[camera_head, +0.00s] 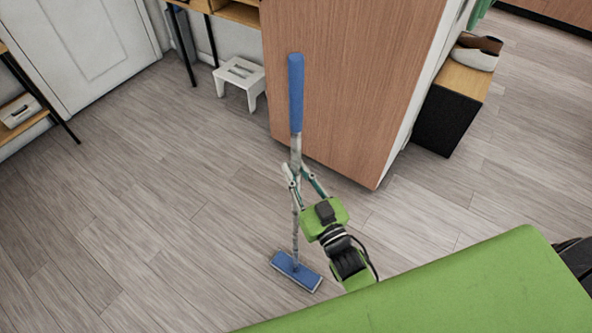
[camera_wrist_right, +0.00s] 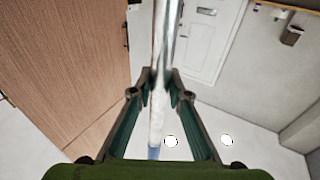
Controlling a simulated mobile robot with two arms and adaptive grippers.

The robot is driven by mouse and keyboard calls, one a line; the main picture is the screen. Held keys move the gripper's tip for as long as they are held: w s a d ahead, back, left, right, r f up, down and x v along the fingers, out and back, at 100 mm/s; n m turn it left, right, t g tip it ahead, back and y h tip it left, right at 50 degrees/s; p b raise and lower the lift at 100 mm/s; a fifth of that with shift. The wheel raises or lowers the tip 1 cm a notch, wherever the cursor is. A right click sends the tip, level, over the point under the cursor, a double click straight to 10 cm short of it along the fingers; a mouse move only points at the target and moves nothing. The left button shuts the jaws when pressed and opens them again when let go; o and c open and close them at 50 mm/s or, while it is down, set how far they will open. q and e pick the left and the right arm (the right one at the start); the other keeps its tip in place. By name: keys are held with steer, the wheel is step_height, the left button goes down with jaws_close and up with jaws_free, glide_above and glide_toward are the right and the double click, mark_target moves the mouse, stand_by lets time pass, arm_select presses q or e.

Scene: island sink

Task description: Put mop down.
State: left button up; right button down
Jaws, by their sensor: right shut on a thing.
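The mop (camera_head: 296,150) stands nearly upright in the head view, with a blue grip at the top, a grey pole and a flat blue head (camera_head: 296,271) at the floor. I cannot tell whether the head touches the floor. My right gripper (camera_head: 292,172) is shut on the mop's pole, about midway up. In the right wrist view the pole (camera_wrist_right: 166,50) runs between the two fingers of my right gripper (camera_wrist_right: 160,85). My left gripper is not in view.
A wooden cabinet (camera_head: 345,90) stands close behind the mop. A white step stool (camera_head: 240,76) is at the back, near a white door (camera_head: 85,45). A black bench with a wooden top (camera_head: 455,100) is at the right. The wood floor (camera_head: 150,200) at the left is clear.

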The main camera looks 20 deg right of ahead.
steer(key=shift+r, duration=0.1)
steer(key=c, duration=2.2)
jaws_free()
steer(key=shift+f, duration=0.2)
steer(key=shift+c, duration=0.2)
steer(key=o, duration=0.3)
steer(key=shift+r, duration=0.1)
steer(key=s, duration=0.4)
steer(key=s+d+b, duration=0.1)
steer(key=s, duration=0.3)
steer(key=s+d+f, duration=0.1)
steer(key=s, duration=0.3)
steer(key=shift+f, duration=0.1)
steer(key=shift+w+f, duration=0.1)
